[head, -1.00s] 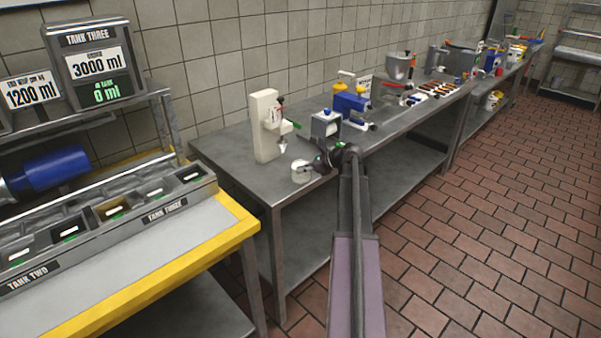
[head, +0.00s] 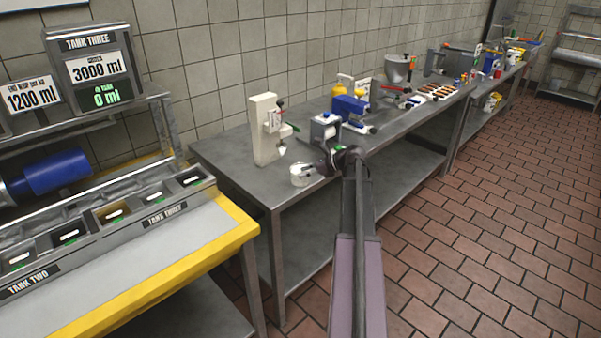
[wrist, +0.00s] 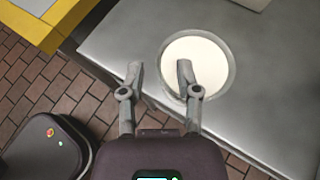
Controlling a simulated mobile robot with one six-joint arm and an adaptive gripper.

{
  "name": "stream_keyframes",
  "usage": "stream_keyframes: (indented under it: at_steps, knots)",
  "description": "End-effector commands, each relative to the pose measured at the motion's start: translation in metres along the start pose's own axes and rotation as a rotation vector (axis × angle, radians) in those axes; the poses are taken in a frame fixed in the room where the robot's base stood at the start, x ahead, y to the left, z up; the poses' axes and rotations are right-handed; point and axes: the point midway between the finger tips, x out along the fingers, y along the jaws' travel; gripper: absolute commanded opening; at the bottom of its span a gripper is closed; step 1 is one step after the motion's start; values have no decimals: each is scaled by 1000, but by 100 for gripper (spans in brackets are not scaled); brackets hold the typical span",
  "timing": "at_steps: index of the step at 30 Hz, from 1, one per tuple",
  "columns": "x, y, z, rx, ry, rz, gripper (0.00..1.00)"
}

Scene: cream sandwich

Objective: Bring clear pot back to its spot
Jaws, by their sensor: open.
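The clear pot (head: 299,178) is a small round see-through pot with white contents. It stands upright near the front edge of the steel table, in front of the cream-coloured dispenser. In the wrist view the pot (wrist: 222,84) is seen from above, filled with white. My gripper (head: 315,168) is open at the pot's right side in the head view. In the wrist view my gripper (wrist: 160,68) has one finger left of the pot, outside its rim, and the other overlapping the white contents. I cannot tell whether that finger is inside the pot or above it.
The cream dispenser (head: 263,132) stands behind the pot. A grey-white box device (head: 325,126) and a blue machine (head: 350,107) stand to the right. The yellow-edged tank counter (head: 238,225) is at left. The steel tabletop (head: 228,165) left of the pot is bare.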

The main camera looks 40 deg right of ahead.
Motion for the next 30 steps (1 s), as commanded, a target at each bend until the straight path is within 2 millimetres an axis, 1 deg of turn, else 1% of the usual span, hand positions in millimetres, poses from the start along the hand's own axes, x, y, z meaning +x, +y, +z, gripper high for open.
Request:
stream_keyframes:
  at_steps: [1, 5, 12, 18, 24, 30]
  knots:
    - [-8, 0, 2, 1, 0, -1, 43]
    - [-27, 0, 3, 2, 0, -1, 43]
    - [-66, 0, 4, 1, 0, -2, 43]
    - [-92, 0, 2, 1, 0, -1, 43]
    - [-103, 0, 1, 0, 0, 1, 43]
    - [-104, 0, 0, 0, 0, 1, 43]
